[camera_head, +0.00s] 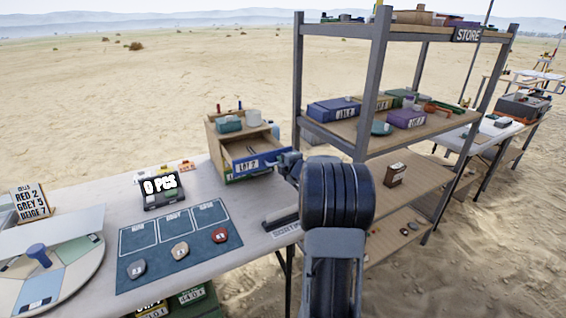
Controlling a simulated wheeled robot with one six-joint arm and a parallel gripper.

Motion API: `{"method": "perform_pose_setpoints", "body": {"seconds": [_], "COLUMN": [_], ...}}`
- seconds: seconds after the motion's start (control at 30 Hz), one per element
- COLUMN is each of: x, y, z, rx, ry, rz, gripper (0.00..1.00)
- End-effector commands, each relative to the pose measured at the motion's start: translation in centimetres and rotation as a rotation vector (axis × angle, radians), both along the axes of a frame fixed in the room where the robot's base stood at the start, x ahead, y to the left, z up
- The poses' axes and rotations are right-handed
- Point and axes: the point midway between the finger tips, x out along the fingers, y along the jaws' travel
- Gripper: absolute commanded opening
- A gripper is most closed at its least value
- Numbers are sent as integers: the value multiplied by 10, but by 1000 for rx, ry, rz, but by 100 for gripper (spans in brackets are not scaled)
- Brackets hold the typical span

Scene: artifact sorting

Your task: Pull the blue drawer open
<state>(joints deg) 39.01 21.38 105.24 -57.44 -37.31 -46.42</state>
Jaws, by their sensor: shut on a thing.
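The blue drawer (267,158) is in a small wooden cabinet (213,139) at the back right of the long table. Its blue front carries a white label reading LOT 2. The drawer stands partly open, with some of its inside showing behind the front. My gripper (281,158) is at the right end of the blue front and is shut on the drawer there. The handle and the fingertips are largely hidden by the gripper body and too small to make out.
A blue mat (158,264) with several stones lies left of my arm. A dark sign reading 0 PCS (160,190) stands behind it. A metal shelf rack (299,80) rises close to the right of the cabinet. Small containers stand on the cabinet top.

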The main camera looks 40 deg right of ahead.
Motion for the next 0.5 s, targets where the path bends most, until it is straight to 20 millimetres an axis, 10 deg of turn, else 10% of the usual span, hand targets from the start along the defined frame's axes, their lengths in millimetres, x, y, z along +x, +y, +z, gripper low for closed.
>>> {"method": "perform_pose_setpoints", "body": {"seconds": [0.43, 0.5], "x": [-6, -6], "y": [-3, -4], "z": [0, 0], "rx": [1, 1], "ry": [-1, -2], "rz": [-2, -3], "gripper": [0, 17]}}
